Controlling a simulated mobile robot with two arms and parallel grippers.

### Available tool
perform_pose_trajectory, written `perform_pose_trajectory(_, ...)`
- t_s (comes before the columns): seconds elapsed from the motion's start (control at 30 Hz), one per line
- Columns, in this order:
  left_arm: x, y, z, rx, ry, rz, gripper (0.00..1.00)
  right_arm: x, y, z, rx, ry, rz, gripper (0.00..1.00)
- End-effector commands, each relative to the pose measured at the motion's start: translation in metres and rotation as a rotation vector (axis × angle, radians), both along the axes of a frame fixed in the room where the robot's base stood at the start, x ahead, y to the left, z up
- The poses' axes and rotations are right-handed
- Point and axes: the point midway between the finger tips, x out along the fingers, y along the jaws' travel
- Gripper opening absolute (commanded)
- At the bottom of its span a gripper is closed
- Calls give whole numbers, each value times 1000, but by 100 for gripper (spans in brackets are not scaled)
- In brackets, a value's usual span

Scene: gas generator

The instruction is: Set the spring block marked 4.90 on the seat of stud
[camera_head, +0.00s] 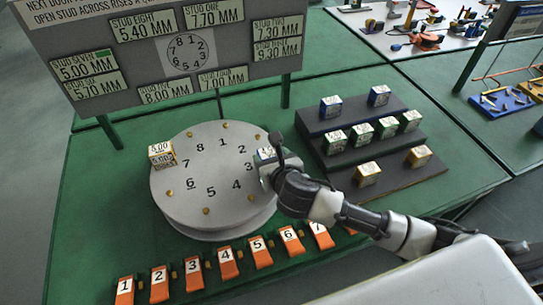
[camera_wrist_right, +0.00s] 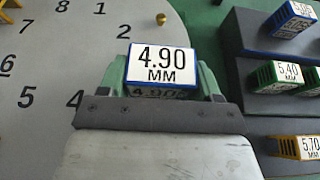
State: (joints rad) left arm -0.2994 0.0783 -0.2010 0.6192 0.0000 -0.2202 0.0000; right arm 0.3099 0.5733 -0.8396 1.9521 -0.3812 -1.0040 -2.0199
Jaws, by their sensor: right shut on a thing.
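The spring block marked 4.90 MM (camera_wrist_right: 160,62) has a white label and blue sides. My right gripper (camera_wrist_right: 155,85) is shut on it; in the head view this gripper (camera_head: 268,172) is at the right edge of the round grey plate (camera_head: 215,170), near the numbers 2 and 3. The plate has numbers 1 to 8 and brass studs around its rim. Whether the block touches anything below is hidden. A yellow block marked 5.00 (camera_head: 161,154) sits on the rim near 7. My left gripper is not in view.
A dark stepped rack (camera_head: 335,165) at the right holds several blue, green and yellow blocks. Orange numbered levers (camera_head: 228,264) line the front edge. A grey sign board (camera_head: 170,55) listing stud sizes stands behind the plate; stud seven reads 5.00 MM.

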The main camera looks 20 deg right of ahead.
Motion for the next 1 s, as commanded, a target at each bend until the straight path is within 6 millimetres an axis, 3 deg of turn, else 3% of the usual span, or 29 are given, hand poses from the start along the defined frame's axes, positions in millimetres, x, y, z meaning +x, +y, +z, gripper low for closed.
perform_pose_trajectory(0.03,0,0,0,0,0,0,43,0,0,1,0,-3,0,31)
perform_pose_trajectory(0.07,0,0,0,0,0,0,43,0,0,0,0,-1,0,67)
perform_pose_trajectory(0.2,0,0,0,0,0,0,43,0,0,1,0,-1,0,88)
perform_pose_trajectory(0.47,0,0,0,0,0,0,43,0,0,1,1,-1,0,89)
perform_pose_trajectory(0.63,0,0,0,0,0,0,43,1,0,14,5,-4,0,89)
perform_pose_trajectory(1.0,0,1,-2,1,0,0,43,-72,-2,42,2,-1,2,89)
